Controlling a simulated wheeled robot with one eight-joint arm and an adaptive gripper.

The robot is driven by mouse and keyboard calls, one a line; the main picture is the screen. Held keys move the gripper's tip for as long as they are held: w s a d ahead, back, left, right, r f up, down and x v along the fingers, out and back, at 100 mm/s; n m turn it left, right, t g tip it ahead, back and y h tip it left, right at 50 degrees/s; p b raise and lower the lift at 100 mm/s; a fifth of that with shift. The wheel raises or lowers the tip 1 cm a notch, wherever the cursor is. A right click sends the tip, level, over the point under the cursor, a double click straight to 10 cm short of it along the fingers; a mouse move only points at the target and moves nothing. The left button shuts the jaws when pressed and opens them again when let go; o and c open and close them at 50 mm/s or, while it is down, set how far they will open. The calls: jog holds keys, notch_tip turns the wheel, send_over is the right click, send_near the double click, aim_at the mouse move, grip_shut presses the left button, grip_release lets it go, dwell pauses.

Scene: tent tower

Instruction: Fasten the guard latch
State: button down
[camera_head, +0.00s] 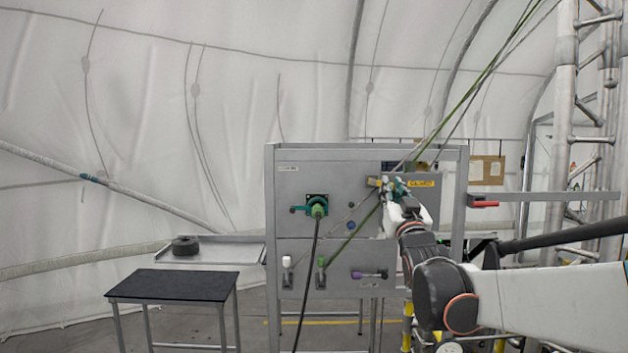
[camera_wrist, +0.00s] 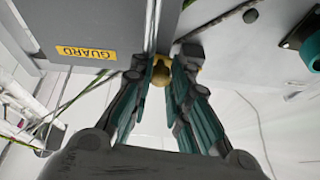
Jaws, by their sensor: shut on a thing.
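The grey guard panel carries a yellow GUARD label (camera_head: 421,183) on the right of the cabinet front, and the label also shows in the wrist view (camera_wrist: 86,52). A brass-yellow latch knob (camera_wrist: 160,75) sits by the panel's edge. My gripper (camera_wrist: 161,66) has its teal-padded fingers on either side of this knob and is shut on it. In the head view my gripper (camera_head: 391,187) is at the cabinet front, just left of the label. The fingers hide part of the latch, and I cannot tell whether it is fastened.
The cabinet (camera_head: 270,220) has a green connector (camera_head: 317,208) with a hanging black cable. A black-topped table (camera_head: 172,286) stands at left. Thin ropes cross near my gripper.

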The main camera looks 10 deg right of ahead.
jog(key=shift+n, duration=0.3)
jog(key=shift+s+r+n+y+b, duration=0.25)
jog(key=shift+n+y, duration=0.35)
jog(key=shift+n, duration=0.35)
jog(key=shift+s+r+n+y+b, duration=0.1)
jog(key=shift+r+n+y, duration=0.2)
jog(key=shift+n+y, duration=0.5)
jog(key=c, duration=1.6)
grip_release()
jog(key=shift+c, duration=0.2)
jog(key=shift+o, duration=0.8)
jog(key=shift+w+d, duration=0.1)
jog(key=shift+w, duration=0.15)
